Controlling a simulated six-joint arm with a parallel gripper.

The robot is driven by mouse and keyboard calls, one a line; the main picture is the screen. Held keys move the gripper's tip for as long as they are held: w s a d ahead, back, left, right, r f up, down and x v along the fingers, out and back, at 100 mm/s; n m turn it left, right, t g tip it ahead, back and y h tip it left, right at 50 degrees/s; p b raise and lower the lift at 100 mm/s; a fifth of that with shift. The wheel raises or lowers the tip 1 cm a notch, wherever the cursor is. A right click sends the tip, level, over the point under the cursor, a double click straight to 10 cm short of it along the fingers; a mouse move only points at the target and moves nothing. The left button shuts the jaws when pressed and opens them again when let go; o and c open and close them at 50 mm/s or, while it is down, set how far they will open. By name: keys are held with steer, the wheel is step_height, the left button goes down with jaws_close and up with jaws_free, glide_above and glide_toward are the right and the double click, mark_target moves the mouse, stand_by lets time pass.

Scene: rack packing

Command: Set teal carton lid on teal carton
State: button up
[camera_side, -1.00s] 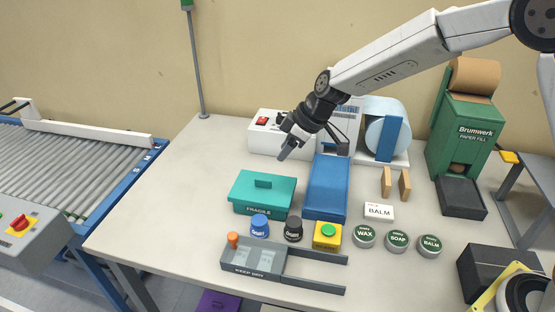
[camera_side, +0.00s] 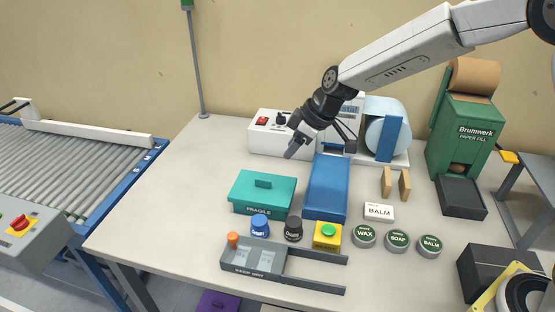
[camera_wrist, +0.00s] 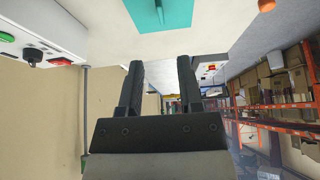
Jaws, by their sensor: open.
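The teal carton (camera_side: 262,204) stands on the table left of centre in the side view, with a FRAGILE label on its front. The teal carton lid (camera_side: 280,184), with a raised handle, sits on top of the carton and looks level. The lid also shows at the top of the wrist view (camera_wrist: 187,14). My gripper (camera_side: 292,150) is in the air behind and above the carton, apart from the lid. Its two fingers (camera_wrist: 160,75) are spread in the wrist view with nothing between them.
A blue box (camera_side: 327,190) lies right of the carton. A blue-capped jar (camera_side: 260,226), a black-capped jar (camera_side: 293,229) and a grey tray (camera_side: 285,274) are in front. A white machine (camera_side: 268,145) stands behind. The table's left side is clear.

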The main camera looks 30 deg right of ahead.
steer(key=s+d+f+m+h, duration=0.1)
steer(key=s+d+m, duration=0.2)
steer(key=s, duration=0.4)
steer(key=s+d+f+m+g+h, duration=0.1)
steer(key=s+d+f+m, duration=0.1)
steer(key=s+d, duration=0.3)
steer(key=s+d+f+m+h, duration=0.2)
steer(key=s+d+m, duration=0.1)
steer(key=s, duration=0.7)
steer(key=shift+s+d+f+m+g, duration=0.15)
steer(key=shift+s+d+m+g, duration=0.2)
steer(key=shift+d, duration=0.45)
